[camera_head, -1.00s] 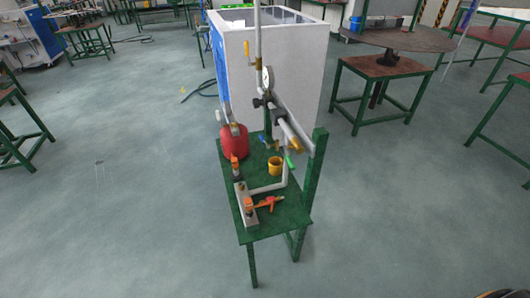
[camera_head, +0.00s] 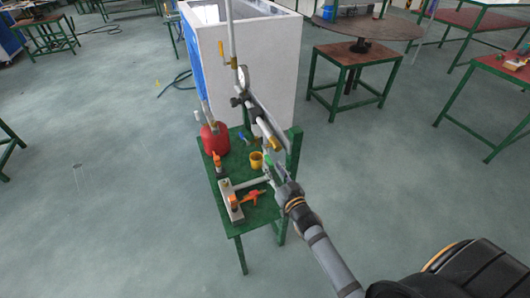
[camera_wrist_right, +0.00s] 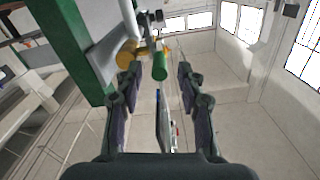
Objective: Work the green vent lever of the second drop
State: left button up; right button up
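The green vent lever (camera_head: 268,162) hangs from the pipe assembly (camera_head: 262,122) over the green table (camera_head: 237,168), partly hidden by my right gripper in the head view. In the right wrist view the lever (camera_wrist_right: 160,66) points at the camera, between and a little beyond the two fingertips. My right gripper (camera_wrist_right: 157,77) is open, with a finger on each side of the lever and visible gaps. In the head view my right gripper (camera_head: 273,172) comes in from the lower right. My left gripper is out of view.
A green post (camera_head: 294,150) rises close to my right gripper.

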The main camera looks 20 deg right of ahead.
aim_at(266, 153)
jog(key=w+p, duration=0.1)
jog(key=w, duration=0.6)
jog(key=shift+w+a, duration=0.15)
jog(key=shift+w, duration=0.2)
jog(key=shift+c, duration=0.4)
grip_shut()
jog(key=shift+f, duration=0.1)
